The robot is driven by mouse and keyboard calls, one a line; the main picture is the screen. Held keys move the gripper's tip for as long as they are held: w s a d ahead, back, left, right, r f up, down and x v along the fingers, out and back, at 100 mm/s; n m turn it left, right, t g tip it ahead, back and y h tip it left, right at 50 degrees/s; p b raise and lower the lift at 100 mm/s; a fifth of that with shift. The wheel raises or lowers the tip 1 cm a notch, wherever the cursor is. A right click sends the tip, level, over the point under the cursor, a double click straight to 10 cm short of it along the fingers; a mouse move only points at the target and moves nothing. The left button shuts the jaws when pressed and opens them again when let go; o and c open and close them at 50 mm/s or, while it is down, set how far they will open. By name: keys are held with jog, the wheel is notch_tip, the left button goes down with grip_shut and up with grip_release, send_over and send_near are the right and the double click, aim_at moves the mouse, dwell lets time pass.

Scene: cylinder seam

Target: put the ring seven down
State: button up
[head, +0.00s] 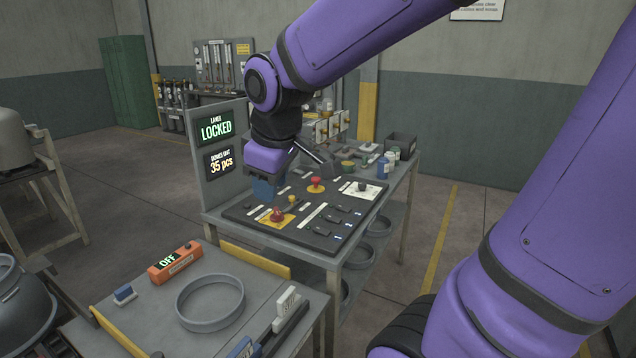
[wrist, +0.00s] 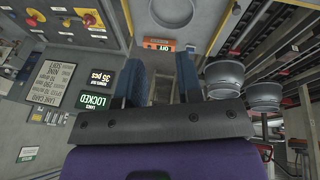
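A grey metal ring (head: 210,302) lies flat on the near table (head: 150,325); it also shows at the top of the wrist view (wrist: 172,12). No number is readable on it, so I cannot tell whether it is ring seven. My gripper (head: 268,188) hangs over the left side of the dark control panel (head: 325,205) on the bench. In the wrist view its two blue fingers (wrist: 162,80) stand apart, with nothing seen between them. More grey rings (head: 358,257) lie on the shelf under the bench.
An orange box reading OFF (head: 175,262) and a small blue block (head: 124,294) are on the near table. Yellow strips (head: 255,261) edge it. Signs read LOCKED (head: 215,129) and 35 pcs (head: 220,160). The panel has red knobs (head: 316,184) near my gripper.

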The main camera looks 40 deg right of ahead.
jog(key=s+r+m, duration=0.1)
jog(key=s+m, duration=0.2)
jog(key=s, duration=0.3)
jog(key=s+r+m+t, duration=0.1)
jog(key=s+r+m, duration=0.1)
jog(key=s, duration=0.3)
jog(key=shift+s+r+m+y, duration=0.3)
jog(key=shift+s+m+y, duration=0.1)
jog(key=shift+m, duration=0.1)
jog(key=shift+a, duration=0.15)
